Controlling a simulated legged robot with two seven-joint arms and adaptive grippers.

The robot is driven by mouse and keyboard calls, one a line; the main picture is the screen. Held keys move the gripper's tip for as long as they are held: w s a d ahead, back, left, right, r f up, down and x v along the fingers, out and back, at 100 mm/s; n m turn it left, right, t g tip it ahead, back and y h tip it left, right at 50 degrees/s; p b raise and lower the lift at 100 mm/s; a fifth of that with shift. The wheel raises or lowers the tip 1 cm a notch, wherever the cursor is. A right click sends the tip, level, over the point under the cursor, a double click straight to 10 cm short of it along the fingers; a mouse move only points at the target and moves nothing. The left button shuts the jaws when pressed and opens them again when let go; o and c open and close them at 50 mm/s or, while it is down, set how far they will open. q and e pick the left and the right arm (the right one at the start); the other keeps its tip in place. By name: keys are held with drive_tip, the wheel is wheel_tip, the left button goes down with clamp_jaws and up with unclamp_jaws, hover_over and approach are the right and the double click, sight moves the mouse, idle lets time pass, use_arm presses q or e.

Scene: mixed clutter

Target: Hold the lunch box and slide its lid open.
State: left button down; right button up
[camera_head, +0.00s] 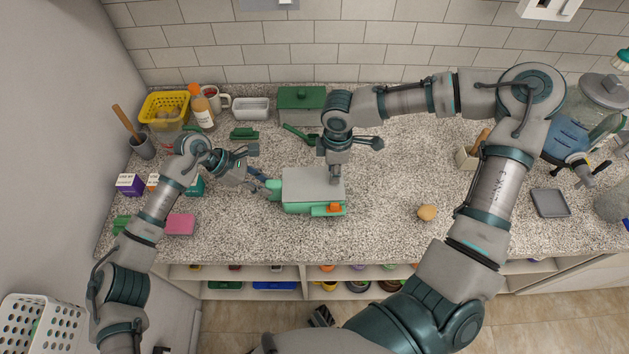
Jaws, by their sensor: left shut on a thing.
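The lunch box (298,208) is a teal-green box with a flat grey lid (308,184) and an orange piece (334,208) on its front right. It stands on the speckled counter near the middle. The lid covers most of its top; I cannot tell whether it is shifted. My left gripper (270,187) is at the box's left end and shut on it. My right gripper (335,176) points down over the lid's right part, at or very near its surface. Its fingertips are too small and partly hidden to tell whether they are open.
A green-lidded container (302,98), a white tub (251,108) and a bottle (201,108) stand along the back. A pink block (180,223) lies at the left. A small tan lump (427,212) and a grey tray (550,203) lie right. The counter between box and lump is clear.

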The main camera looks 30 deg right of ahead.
drive_tip(key=shift+c, duration=0.2)
clamp_jaws()
drive_tip(key=s+d, duration=0.4)
drive_tip(key=d, duration=0.4)
drive_tip(key=shift+s, duration=0.2)
idle(0.8)
drive_tip(key=shift+s+d, duration=0.2)
drive_tip(key=shift+d, duration=0.1)
idle(0.5)
drive_tip(key=shift+o, duration=1.3)
unclamp_jaws()
wheel_tip(320, 180, up, 12)
